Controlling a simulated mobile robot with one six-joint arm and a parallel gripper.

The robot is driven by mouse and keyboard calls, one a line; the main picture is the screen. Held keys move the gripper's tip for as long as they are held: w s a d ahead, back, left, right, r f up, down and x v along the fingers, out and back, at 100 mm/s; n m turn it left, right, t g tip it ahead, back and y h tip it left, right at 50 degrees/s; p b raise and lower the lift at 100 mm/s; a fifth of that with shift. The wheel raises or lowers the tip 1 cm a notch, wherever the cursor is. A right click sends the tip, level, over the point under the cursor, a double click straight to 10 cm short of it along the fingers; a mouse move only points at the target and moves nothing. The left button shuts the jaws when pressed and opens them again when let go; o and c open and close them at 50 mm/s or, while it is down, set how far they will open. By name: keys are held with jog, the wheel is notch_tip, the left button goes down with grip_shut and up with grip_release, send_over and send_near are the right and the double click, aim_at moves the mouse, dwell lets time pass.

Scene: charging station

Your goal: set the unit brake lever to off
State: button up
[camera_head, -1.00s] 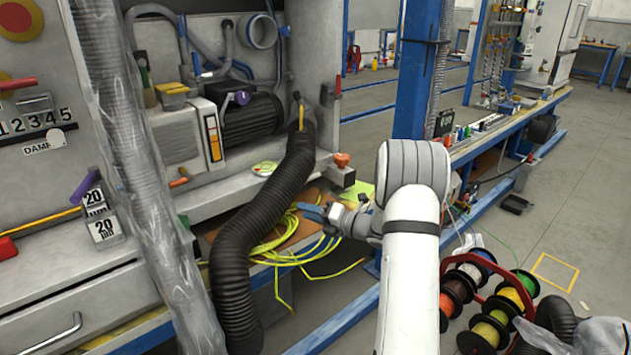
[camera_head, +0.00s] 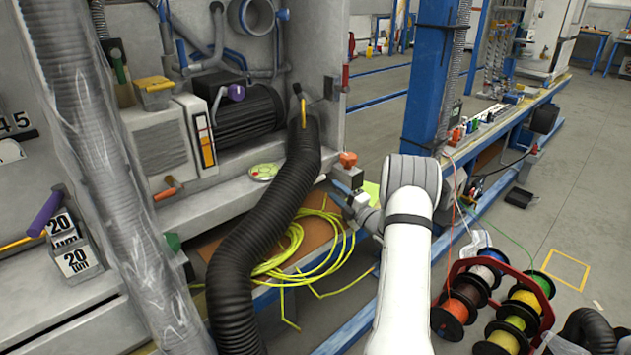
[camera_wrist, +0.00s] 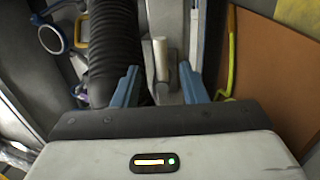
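My gripper (camera_head: 338,191) is beside the work unit, right of the thick black hose. In the wrist view its two blue fingers (camera_wrist: 158,88) are apart and hold nothing. A lever with a pale handle (camera_wrist: 160,58) on a grey mount stands upright between the fingertips in that picture. I cannot tell whether the fingers touch it. No label naming the brake lever is readable.
The black hose (camera_head: 262,215) runs close to my gripper and also shows in the wrist view (camera_wrist: 113,42). Yellow cable (camera_head: 298,262) lies on a brown board (camera_head: 318,226). A blue post (camera_head: 428,90) and a rack of cable spools (camera_head: 492,302) are to the right.

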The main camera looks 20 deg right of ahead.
jog(key=x, duration=0.3)
jog(key=b+x, duration=0.1)
jog(key=x, duration=0.2)
jog(key=shift+s+a+f, duration=0.15)
jog(key=shift+a, duration=0.2)
jog(key=shift+w+a+r+b, duration=0.25)
jog(key=shift+w+b, duration=0.05)
jog(key=shift+w, duration=0.15)
grip_shut()
